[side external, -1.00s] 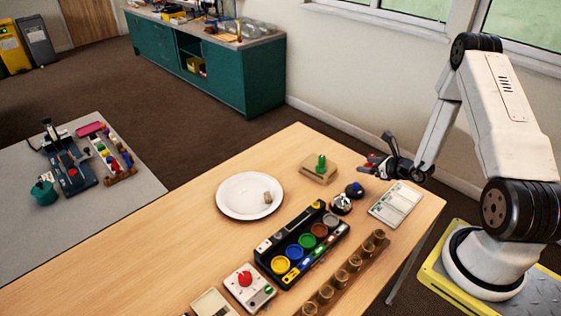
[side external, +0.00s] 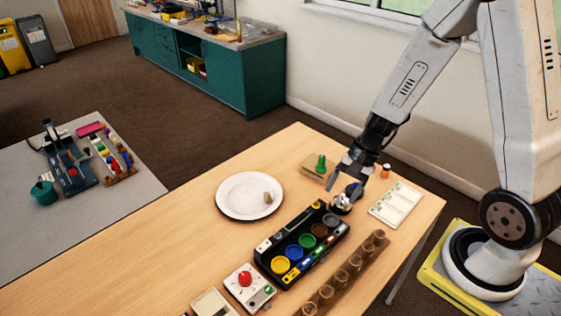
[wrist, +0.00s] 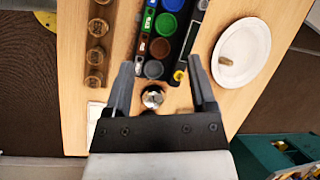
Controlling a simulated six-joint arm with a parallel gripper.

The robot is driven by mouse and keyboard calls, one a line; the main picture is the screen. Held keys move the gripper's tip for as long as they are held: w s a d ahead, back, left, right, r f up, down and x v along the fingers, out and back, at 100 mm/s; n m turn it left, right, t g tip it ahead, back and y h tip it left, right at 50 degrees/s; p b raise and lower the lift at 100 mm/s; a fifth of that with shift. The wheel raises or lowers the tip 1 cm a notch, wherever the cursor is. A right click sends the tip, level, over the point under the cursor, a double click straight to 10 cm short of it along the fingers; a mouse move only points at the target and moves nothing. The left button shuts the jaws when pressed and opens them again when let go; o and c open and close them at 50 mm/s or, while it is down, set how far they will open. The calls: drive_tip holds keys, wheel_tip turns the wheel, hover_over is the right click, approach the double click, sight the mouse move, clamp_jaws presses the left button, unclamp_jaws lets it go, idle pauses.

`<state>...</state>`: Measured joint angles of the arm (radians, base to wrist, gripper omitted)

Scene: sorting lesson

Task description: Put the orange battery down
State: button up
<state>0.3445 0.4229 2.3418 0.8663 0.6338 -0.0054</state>
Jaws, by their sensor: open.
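The orange battery (side external: 386,171) stands upright on the table near its back right edge, with a dark top. It is apart from my gripper (side external: 345,191), which is to its left. My gripper is open and empty, with its fingers over the silver bell (side external: 341,206). In the wrist view my gripper (wrist: 161,61) has its two fingers spread, and the bell (wrist: 153,97) shows between them. The battery cannot be made out in the wrist view.
A green cactus-like object on a wooden block (side external: 311,168) stands behind the bell. A white plate (side external: 232,206) holds a small tan piece. A black tray (side external: 264,249) with coloured cups, a row of brown cups (side external: 341,281) and a pale panel (side external: 396,204) lie nearby.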

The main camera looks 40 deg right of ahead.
wheel_tip(320, 180, up, 6)
drive_tip(key=s+a+n+t+h, duration=0.1)
drive_tip(key=n+h, duration=0.4)
drive_tip(key=n, duration=0.7)
drive_tip(key=shift+s+a+r+n, duration=0.15)
drive_tip(key=shift+s+a+n, duration=0.25)
drive_tip(key=shift+s+a, duration=0.4)
